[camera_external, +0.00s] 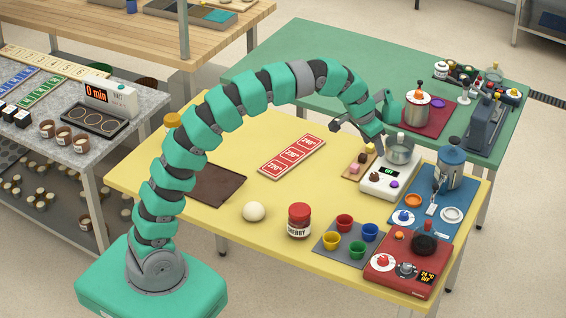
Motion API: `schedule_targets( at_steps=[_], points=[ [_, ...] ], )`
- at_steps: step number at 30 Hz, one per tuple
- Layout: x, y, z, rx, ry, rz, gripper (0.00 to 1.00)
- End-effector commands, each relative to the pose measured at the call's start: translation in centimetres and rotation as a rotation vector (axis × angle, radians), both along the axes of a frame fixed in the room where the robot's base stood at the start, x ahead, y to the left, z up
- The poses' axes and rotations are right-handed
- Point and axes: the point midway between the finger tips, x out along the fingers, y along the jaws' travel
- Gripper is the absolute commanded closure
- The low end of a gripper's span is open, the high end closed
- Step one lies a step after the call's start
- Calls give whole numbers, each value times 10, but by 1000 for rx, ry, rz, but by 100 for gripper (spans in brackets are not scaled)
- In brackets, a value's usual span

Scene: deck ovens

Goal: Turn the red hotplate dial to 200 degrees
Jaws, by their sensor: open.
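The red hotplate (395,282) sits at the front right corner of the yellow table. On its front are a red dial (383,261) on a pale ring, a grey dial (406,270) and a small display (427,275) that seems to read 24 °C and OFF. The marks around the dials are too small to read. A dark round piece (424,244) sits on top of the hotplate. My gripper (357,136) is open and appears empty, above the back right of the yellow table. It is well behind the hotplate and apart from it.
A grey tray (325,246) with coloured cups lies left of the hotplate, beside a cherry jar (299,220). A blue mat (462,207) with a blue-lidded vessel (452,168) lies behind it. A white scale (388,182) with a metal pot (399,149) stands near my gripper.

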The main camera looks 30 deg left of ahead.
Motion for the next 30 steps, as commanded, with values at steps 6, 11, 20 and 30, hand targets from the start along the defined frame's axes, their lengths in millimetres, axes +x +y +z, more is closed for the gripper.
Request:
schedule_targets(
  at_steps=[6, 11, 20, 30],
  points=[
    [-57, -73, -81, 122, 164, -127, 48],
    [-94, -104, -121, 190, 241, -193, 48],
    [-118, -118, -150, 235, 288, -228, 48],
    [-118, -117, -202, 235, 287, -228, 48]
  ],
)
